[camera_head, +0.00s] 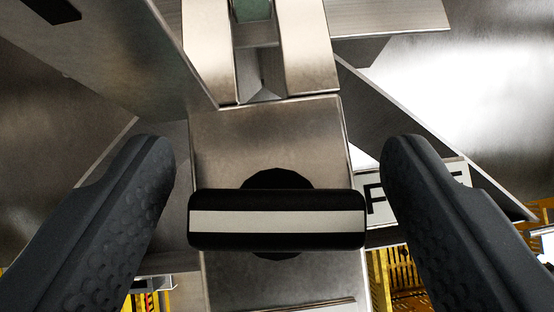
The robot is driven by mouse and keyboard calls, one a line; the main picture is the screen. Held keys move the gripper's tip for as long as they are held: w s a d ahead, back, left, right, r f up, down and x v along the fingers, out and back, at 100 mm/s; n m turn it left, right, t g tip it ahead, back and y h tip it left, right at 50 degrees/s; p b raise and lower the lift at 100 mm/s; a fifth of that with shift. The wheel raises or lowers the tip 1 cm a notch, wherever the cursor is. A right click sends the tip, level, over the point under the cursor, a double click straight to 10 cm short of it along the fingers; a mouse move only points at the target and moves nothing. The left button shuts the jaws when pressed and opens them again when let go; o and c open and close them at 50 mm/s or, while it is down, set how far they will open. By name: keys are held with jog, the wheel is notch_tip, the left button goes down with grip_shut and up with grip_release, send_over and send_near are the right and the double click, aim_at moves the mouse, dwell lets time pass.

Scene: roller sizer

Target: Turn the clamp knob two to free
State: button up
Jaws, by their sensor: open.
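The clamp knob (277,240) is a black horizontal bar with a pale stripe along it. It sits on a dark round base (278,180) on a metal plate (240,140). My gripper (272,160) is open, with one dark textured finger to the left of the knob and one to the right. The knob lies between the fingers, with a gap on both sides, and neither finger appears to touch it. Whether this knob is number two cannot be told from the picture.
Metal panels and slanted plates surround the knob. A white label with black letters (378,208) is partly hidden behind the right finger. Two metal bars (305,50) stand above the plate. Yellow railings (390,275) show below at right.

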jog(key=c, duration=1)
jog(key=n+p, duration=0.1)
jog(key=p, duration=0.2)
jog(key=shift+r+y+p, duration=0.2)
jog(key=shift+y+p, duration=0.1)
jog(key=shift+y, duration=0.1)
jog(key=shift+f+n+p, duration=0.2)
jog(key=shift+n+p, duration=0.1)
jog(key=shift+p, duration=0.5)
jog(key=o, duration=1)
jog(key=shift+s+r, duration=0.1)
